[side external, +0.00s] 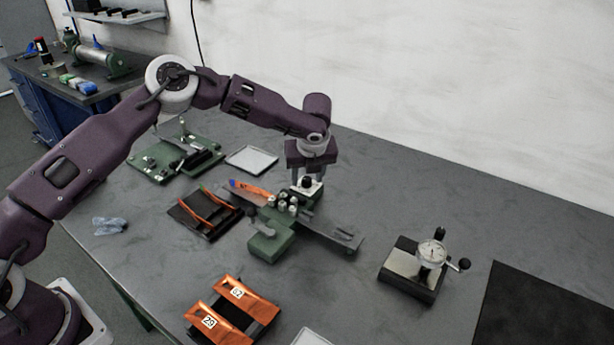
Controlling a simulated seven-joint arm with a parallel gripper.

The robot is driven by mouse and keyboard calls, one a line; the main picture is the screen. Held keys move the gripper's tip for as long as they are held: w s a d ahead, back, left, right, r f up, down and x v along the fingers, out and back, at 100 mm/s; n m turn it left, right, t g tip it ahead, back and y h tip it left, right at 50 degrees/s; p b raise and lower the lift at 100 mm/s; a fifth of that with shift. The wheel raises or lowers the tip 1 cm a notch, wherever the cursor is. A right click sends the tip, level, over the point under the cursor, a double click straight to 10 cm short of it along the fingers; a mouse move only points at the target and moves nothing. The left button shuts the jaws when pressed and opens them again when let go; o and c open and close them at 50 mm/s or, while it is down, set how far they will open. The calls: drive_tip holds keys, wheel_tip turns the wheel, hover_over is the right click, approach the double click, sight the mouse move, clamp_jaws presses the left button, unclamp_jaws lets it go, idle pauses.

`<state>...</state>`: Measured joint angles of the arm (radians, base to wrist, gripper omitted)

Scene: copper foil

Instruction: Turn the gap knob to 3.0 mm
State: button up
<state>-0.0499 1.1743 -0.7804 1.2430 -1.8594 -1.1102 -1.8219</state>
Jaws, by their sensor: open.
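A dark knob (307,182), probably the gap knob, stands on a pale plate on the green rolling machine (268,243) in the middle of the table. My gripper (308,176) points down directly above it, with its two fingers open on either side of the knob. I cannot tell whether the fingers touch it. The scale or marking of the knob is too small to read. Several pale rollers (283,203) sit just left of the knob, and a grey plate (335,235) runs out to the right.
A dark tray with copper strips (205,212) lies left of the machine. Numbered copper pieces (245,290) lie in front. A dial gauge stand (430,255) and a black mat (540,305) are at right. A green fixture (175,155) and a pale tray (252,160) are behind.

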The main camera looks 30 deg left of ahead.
drive_tip(key=shift+w+a+f, duration=0.1)
drive_tip(key=shift+f, duration=0.2)
clamp_jaws()
drive_tip(key=shift+r+m, duration=0.1)
drive_tip(key=shift+m, duration=0.2)
